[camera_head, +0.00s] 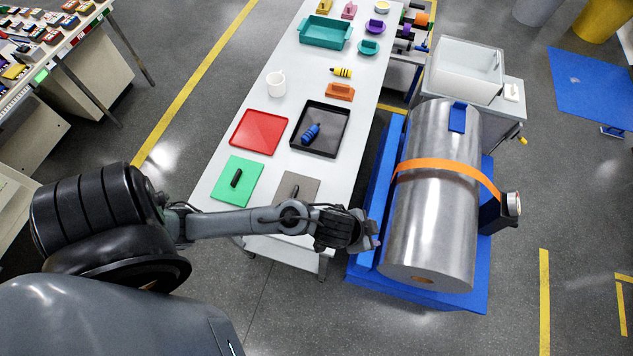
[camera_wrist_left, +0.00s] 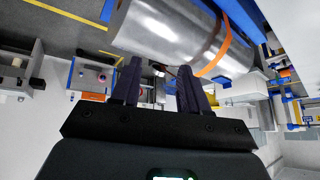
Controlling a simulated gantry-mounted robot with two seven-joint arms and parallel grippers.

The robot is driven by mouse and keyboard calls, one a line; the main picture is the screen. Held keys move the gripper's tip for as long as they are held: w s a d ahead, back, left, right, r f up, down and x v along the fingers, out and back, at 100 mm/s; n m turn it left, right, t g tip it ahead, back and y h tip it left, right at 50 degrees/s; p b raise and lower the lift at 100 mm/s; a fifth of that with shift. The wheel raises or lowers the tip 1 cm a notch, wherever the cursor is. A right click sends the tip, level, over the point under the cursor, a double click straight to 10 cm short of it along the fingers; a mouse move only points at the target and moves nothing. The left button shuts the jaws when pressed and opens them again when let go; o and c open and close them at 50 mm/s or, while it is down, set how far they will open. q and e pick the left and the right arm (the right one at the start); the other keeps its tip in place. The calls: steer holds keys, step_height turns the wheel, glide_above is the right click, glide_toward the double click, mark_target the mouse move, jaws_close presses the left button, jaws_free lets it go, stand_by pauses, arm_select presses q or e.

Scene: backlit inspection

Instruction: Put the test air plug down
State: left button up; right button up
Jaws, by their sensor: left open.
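My left gripper (camera_head: 367,237) is at the end of the arm that reaches across the near end of the white table, beside the lower left of the steel cylinder (camera_head: 432,220). In the left wrist view its two dark fingers (camera_wrist_left: 158,88) are apart, with nothing seen held between them. I cannot tell for sure which thing is the test air plug. A blue plug-like piece (camera_head: 311,133) lies in the black tray (camera_head: 332,150). A yellow and black piece (camera_head: 341,72) lies farther back on the table. My right gripper is not in view.
The cylinder, with an orange strap (camera_head: 445,165), rests on a blue cradle (camera_head: 365,262). A red tray (camera_head: 258,132), green mat (camera_head: 225,187), grey mat (camera_head: 306,196), white mug (camera_head: 276,84) and orange block (camera_head: 340,92) are on the table. Bare tabletop shows beside the mug.

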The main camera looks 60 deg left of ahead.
arm_select(q)
steer(key=s+a+r+n+g, duration=0.1)
steer(key=s+a, duration=0.2)
steer(key=s, duration=0.3)
steer(key=s+a+r+n+g+y, duration=0.1)
steer(key=s+a+g, duration=0.1)
steer(key=s, duration=0.4)
steer(key=shift+a+r, duration=0.15)
steer(key=shift+a, duration=0.55)
step_height(320, 180, up, 18)
steer(key=p, duration=1.7)
steer(key=shift+p, duration=0.3)
